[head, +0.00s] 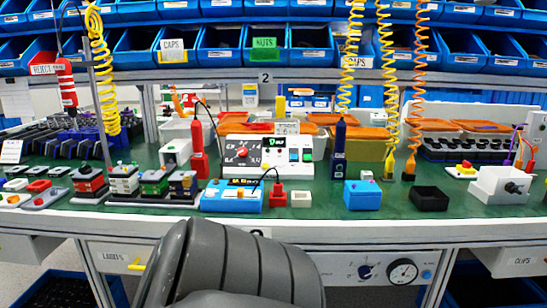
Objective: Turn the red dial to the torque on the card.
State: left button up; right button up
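A white control unit (268,157) stands on the bench left of centre. The red dial (242,153) is on the left of its front, a red face with a small pale knob and white marks around it. I cannot read where its pointer stands. A small pale card (286,128) stands at the top of the unit; its print is too small to read. A large dark grey part of my own arm fills the bottom centre, in front of the bench edge. I cannot tell which arm it belongs to. Neither gripper's fingers show.
A blue tester (232,197), a red clamp-like piece (277,193) and a white block (301,199) stand before the unit. Red (198,150) and dark blue (339,150) upright tools flank it. Coiled hoses hang above the bench. A gauge (403,271) sits on the bench front.

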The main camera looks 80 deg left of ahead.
aim_at(242, 152)
jog(key=u, duration=2.55)
